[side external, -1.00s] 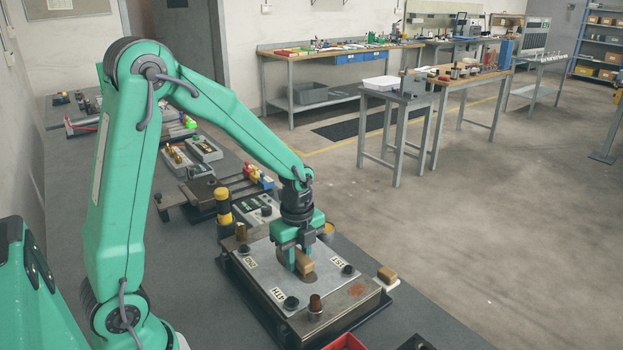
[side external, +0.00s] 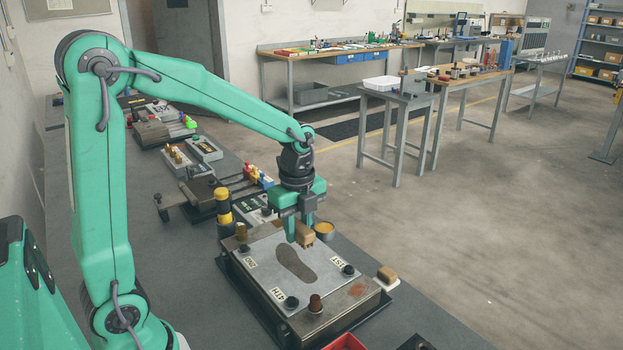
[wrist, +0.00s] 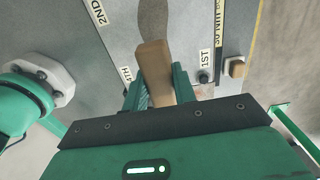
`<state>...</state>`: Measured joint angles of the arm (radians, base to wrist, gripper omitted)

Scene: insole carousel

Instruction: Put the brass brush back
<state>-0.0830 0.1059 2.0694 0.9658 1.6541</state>
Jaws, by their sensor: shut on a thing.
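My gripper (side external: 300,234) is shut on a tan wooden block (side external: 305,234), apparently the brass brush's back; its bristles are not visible. In the wrist view the block (wrist: 154,72) lies lengthwise between the two green fingers and sticks out beyond them. My gripper is above the far edge of a grey metal plate (side external: 325,255), and the block looks clear of it. A dark insole shape (side external: 296,264) shows on the plate nearer the camera. The plate carries black knobs and white tags, including 1ST and 4TH.
A small tan block (side external: 387,273) sits on a white piece at the plate's right. A black-and-yellow post (side external: 223,206) stands at the left. A red tray (side external: 345,342) is at the front.

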